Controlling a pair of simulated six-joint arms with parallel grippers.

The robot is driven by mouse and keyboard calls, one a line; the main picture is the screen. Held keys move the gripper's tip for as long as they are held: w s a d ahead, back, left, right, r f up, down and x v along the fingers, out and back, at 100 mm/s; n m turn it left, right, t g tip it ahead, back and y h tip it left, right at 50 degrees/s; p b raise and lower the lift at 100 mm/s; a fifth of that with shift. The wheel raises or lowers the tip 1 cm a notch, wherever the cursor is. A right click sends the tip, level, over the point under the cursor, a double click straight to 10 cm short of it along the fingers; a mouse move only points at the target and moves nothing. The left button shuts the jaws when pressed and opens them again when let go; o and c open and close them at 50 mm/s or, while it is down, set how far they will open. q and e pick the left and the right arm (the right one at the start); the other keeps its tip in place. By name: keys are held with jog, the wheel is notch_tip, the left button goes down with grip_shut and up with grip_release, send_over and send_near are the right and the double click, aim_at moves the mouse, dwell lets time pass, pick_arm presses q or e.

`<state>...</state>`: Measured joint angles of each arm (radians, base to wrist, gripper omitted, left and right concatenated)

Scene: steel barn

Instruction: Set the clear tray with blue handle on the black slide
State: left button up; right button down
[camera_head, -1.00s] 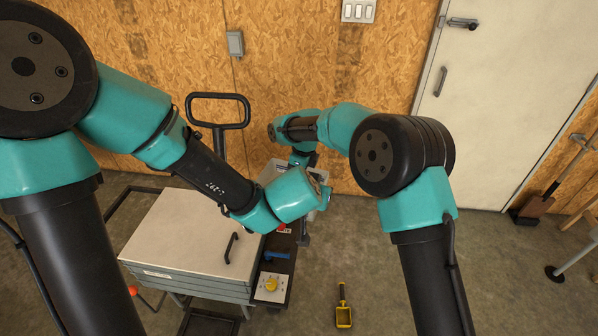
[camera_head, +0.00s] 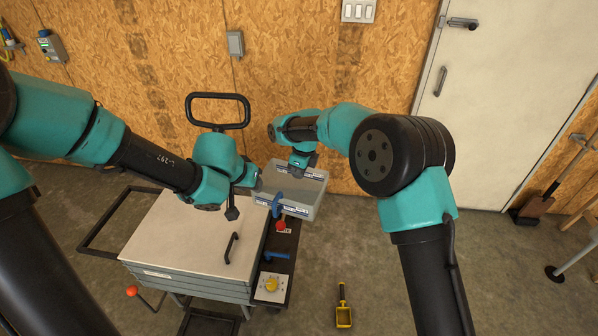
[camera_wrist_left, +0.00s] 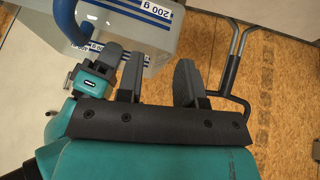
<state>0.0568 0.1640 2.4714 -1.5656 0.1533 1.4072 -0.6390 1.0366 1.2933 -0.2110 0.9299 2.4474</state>
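My left gripper (camera_head: 234,208) is open and empty, left of the tray above the light cart top. In the left wrist view its fingers (camera_wrist_left: 157,85) are apart, beside the tray wall (camera_wrist_left: 150,22) with its "200 g" label and the blue handle (camera_wrist_left: 68,22).
The cart top (camera_head: 180,230) lies left of the slide. A red knob (camera_head: 281,226), a blue lever (camera_head: 275,256) and a yellow knob (camera_head: 271,285) are along the slide. A black push handle (camera_head: 218,97) rises behind. A yellow scoop (camera_head: 343,314) lies on open floor.

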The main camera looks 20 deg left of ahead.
pick_arm(q)
jog(key=s+a+f+n+h, duration=0.1)
jog(key=a+f+n, duration=0.2)
jog(key=a+f, duration=0.35)
jog(key=s+d+f+g, duration=0.1)
jog(key=s+d+f, duration=0.2)
jog(key=f, duration=0.5)
jog(key=s+d+f+m+g, duration=0.1)
jog(key=s+d+f, duration=0.3)
jog(key=f, duration=0.5)
jog(key=s+d+f+g+h, duration=0.1)
jog(key=s+d+f, duration=0.3)
jog(key=f, duration=0.5)
jog(key=shift+s+d+m+g, duration=0.15)
jog(key=shift+s+m+g, duration=0.15)
jog(key=shift+s+g, duration=0.7)
jog(key=shift+s, duration=0.1)
